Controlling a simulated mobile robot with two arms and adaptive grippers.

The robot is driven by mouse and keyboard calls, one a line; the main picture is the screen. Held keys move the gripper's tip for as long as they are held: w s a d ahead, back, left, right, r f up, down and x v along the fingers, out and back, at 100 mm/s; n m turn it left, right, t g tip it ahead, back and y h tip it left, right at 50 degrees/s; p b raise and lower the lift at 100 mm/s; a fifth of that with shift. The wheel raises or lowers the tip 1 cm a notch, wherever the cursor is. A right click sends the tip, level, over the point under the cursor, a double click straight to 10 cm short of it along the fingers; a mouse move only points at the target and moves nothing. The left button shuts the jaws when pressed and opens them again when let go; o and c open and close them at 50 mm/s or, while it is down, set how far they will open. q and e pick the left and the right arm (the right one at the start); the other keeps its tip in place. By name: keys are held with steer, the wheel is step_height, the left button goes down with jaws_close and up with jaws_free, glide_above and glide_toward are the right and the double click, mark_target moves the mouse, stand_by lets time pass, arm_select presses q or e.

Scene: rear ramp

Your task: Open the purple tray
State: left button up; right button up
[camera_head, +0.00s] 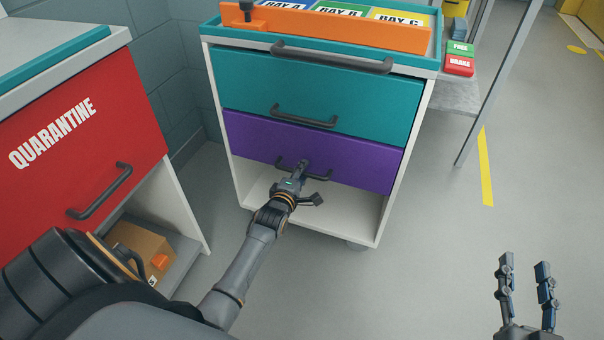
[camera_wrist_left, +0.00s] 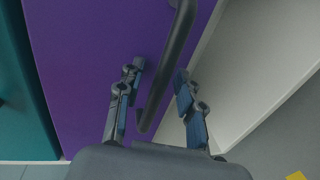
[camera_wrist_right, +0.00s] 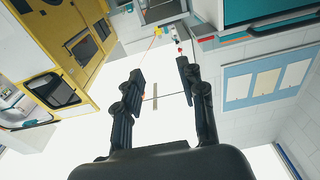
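The purple tray (camera_head: 312,150) is a drawer front below a teal drawer (camera_head: 318,100) in a white cabinet. It looks flush with the cabinet. Its dark bar handle (camera_head: 284,161) is partly hidden by my left gripper (camera_head: 301,172) in the head view. In the left wrist view the handle (camera_wrist_left: 168,70) runs between the two open fingers of my left gripper (camera_wrist_left: 157,85), with gaps on both sides. The purple front (camera_wrist_left: 95,60) lies behind. My right gripper (camera_head: 526,270) is open and empty at the lower right; its spread fingers also show in the right wrist view (camera_wrist_right: 160,80).
A red quarantine drawer (camera_head: 85,120) stands to the left, with a cardboard box (camera_head: 140,250) below it. The cabinet top holds an orange-edged bay rack (camera_head: 340,28). A thin metal post (camera_head: 480,90) stands to the right. The floor (camera_head: 430,220) right of the cabinet is clear.

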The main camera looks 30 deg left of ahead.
arm_select(q)
steer(key=shift+c, duration=0.4)
jaws_close()
